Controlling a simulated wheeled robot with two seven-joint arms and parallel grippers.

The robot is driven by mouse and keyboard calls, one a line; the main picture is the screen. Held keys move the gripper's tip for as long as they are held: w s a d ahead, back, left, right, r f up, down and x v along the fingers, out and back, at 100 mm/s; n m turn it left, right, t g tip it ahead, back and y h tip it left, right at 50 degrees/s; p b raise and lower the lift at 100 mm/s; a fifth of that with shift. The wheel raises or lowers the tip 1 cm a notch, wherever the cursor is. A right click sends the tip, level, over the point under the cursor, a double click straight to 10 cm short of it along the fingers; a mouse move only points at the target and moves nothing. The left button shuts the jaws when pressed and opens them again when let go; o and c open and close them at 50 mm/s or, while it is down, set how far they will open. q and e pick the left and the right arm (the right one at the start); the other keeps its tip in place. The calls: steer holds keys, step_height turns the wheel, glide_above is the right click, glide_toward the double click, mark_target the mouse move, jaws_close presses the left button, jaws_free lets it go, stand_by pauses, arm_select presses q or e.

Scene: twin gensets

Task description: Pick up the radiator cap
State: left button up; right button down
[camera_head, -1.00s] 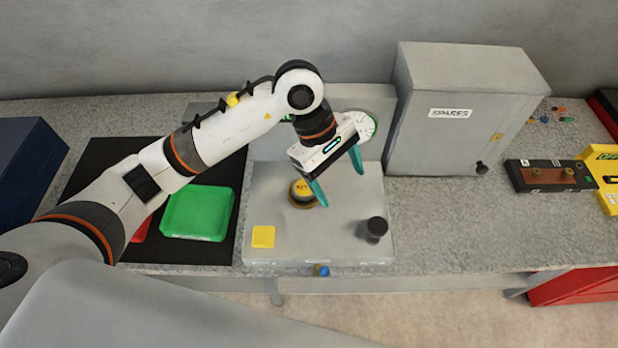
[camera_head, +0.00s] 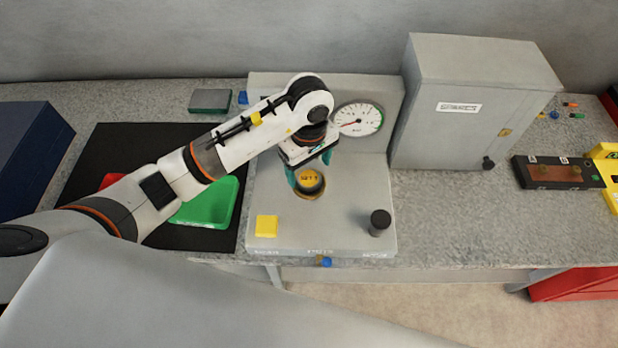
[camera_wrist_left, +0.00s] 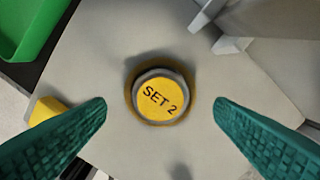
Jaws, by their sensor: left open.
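The radiator cap (camera_head: 311,181) is a round yellow cap with a dark rim on the grey panel. In the left wrist view the cap (camera_wrist_left: 160,97) reads "SET 2" and sits centred between the fingers. My left gripper (camera_head: 309,167) is open, with teal fingers pointing down at the cap. In the left wrist view the fingertips of my left gripper (camera_wrist_left: 161,101) are on either side of the cap, with clear gaps and no visible contact. My right gripper is not in view.
On the grey panel (camera_head: 335,225) are a yellow square block (camera_head: 266,226) and a black knob (camera_head: 379,222). A round gauge (camera_head: 358,120) stands behind. A green tray (camera_head: 212,205) lies left on a black mat (camera_head: 110,150). A grey cabinet (camera_head: 470,110) stands right.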

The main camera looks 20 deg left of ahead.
mark_target(309, 178)
arm_select(q)
steer(key=shift+f, duration=1.7)
steer(key=shift+c, duration=0.3)
steer(key=c, duration=1)
steer(key=shift+c, duration=0.2)
steer(key=shift+r, duration=0.1)
step_height(309, 178, up, 28)
steer(key=shift+b, duration=0.45)
